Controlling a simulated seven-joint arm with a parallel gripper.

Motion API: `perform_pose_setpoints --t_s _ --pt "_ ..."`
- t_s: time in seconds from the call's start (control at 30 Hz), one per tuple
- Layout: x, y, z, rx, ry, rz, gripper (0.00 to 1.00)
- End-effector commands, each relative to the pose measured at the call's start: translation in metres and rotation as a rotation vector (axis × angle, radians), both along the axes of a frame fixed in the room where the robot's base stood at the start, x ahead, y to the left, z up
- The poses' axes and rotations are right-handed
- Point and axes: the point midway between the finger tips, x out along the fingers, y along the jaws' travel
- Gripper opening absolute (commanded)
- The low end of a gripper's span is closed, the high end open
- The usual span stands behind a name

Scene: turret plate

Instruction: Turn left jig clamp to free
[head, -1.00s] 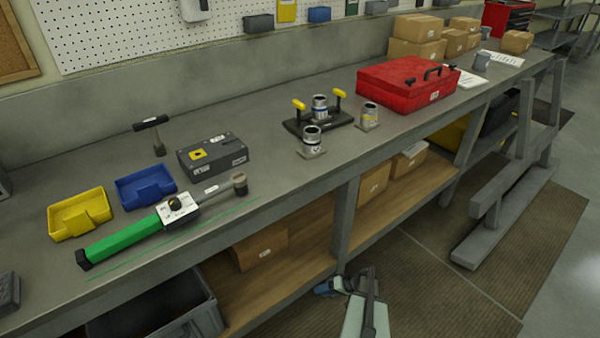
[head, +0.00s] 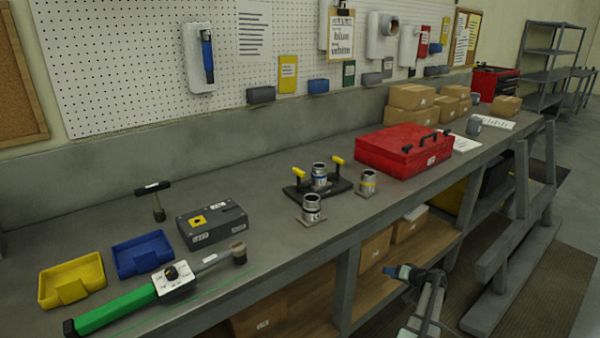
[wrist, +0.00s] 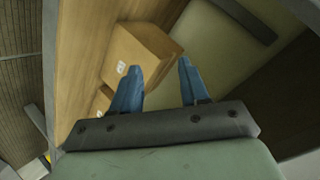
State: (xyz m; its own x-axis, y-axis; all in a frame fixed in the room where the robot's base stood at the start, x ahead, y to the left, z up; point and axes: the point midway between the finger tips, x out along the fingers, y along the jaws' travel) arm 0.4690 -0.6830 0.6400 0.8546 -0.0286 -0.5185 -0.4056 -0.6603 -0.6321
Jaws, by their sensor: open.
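The jig (head: 331,189) is a dark base on the bench with a clamp at each end and a silver cylinder with a blue band (head: 319,176) between them. The left jig clamp (head: 299,175) has a yellow handle that looks raised; its exact setting is too small to tell. The right clamp (head: 338,161) also has a yellow handle. My gripper (head: 402,272) is in front of the bench, below its top and well apart from the jig. In the wrist view my gripper (wrist: 158,88) has its two blue fingers apart, with nothing between them.
Silver cylinders stand on small plates in front (head: 311,208) and to the right (head: 368,183) of the jig. A red toolbox (head: 400,152) is further right, a grey box (head: 212,224) left. The bench's front edge and the lower shelf's cardboard box (wrist: 140,58) are near my gripper.

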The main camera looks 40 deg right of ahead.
Motion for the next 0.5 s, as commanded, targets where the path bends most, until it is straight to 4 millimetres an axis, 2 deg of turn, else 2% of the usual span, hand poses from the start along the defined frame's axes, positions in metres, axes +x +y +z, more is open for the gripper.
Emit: perform_pose_setpoints --t_s 0.03,0.2,0.5 --pt "0.001 -0.012 0.022 -0.018 -0.008 -0.023 0.45" --pt "0.002 -0.046 0.091 -0.066 -0.037 -0.104 0.45" --pt "0.0 -0.09 0.217 -0.138 -0.109 -0.239 0.45"
